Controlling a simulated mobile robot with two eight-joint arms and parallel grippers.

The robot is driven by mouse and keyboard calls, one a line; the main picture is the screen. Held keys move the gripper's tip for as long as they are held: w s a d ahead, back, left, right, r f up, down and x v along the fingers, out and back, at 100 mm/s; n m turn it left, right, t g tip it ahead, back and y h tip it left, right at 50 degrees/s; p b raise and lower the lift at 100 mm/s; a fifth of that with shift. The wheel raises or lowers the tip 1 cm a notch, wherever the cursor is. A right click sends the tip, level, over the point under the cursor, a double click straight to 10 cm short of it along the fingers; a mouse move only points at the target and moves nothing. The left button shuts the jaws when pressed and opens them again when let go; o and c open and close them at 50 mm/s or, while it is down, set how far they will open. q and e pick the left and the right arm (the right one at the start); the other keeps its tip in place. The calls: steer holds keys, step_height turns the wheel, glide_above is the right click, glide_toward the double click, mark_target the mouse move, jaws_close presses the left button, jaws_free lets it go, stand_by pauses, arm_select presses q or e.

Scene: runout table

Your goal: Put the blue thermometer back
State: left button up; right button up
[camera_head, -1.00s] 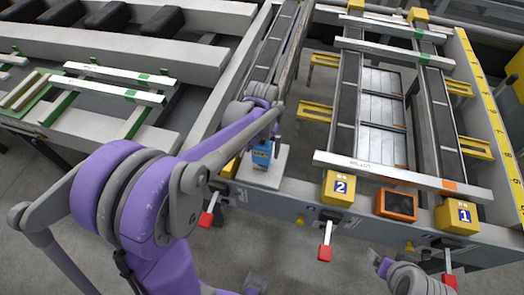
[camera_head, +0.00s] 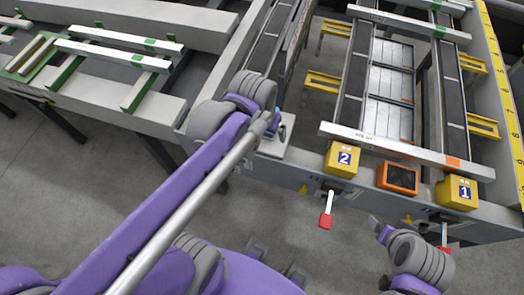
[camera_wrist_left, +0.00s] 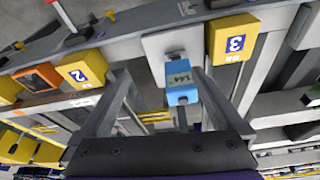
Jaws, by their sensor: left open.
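In the head view only a sliver of the thermometer (camera_head: 283,132) shows beside my left wrist, above the white plate (camera_head: 272,149) on the table's front rail. My left arm hides most of it and the fingers there. My right gripper's fingers do not show, only part of that arm.
Yellow blocks marked 2 (camera_head: 342,159) and 1 (camera_head: 456,193) and an orange-framed box (camera_head: 397,179) line the front rail. A red-tipped lever (camera_head: 326,214) sticks out below. In the wrist view a yellow block marked 3 (camera_wrist_left: 234,40) stands close beside the white block.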

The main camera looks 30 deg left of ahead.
arm_select(q)
steer(key=s+d+f+m+t, duration=0.1)
steer(key=s+d+f+t, duration=0.1)
steer(key=s+f, duration=0.2)
steer(key=shift+s+d, duration=0.15)
steer(key=shift+s, duration=0.95)
